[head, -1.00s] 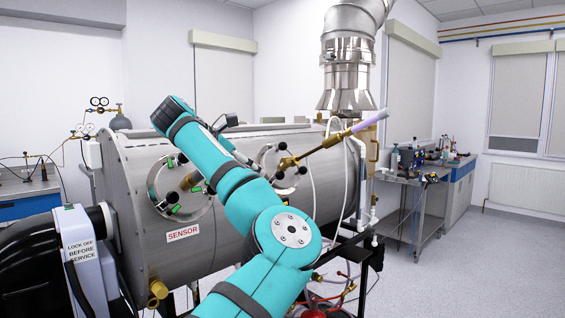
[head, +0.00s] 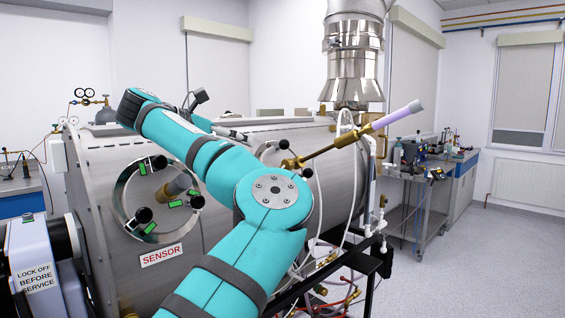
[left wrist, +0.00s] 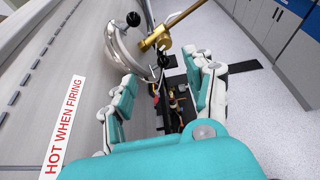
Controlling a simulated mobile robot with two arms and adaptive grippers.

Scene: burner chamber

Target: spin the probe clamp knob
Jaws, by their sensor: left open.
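A brass probe (head: 335,145) with a pale purple end slants out of the chamber's right-hand port. Black knobs sit around its brass fitting, one of them just below it (head: 307,172); I cannot tell which is the clamp knob. In the left wrist view the brass fitting (left wrist: 165,35) is beyond the fingers, with a black knob (left wrist: 133,18) on the port's metal ring. My left gripper (left wrist: 160,66) is open and empty, its fingers short of the fitting and alongside the chamber wall. In the head view my teal arm hides that gripper and part of the port.
The grey cylindrical chamber (head: 105,215) fills the middle left, with a second round port (head: 130,220) above a SENSOR label. Hoses and a dark frame (head: 370,265) stand below the probe. A cart (head: 415,185) is at right; the floor there is clear.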

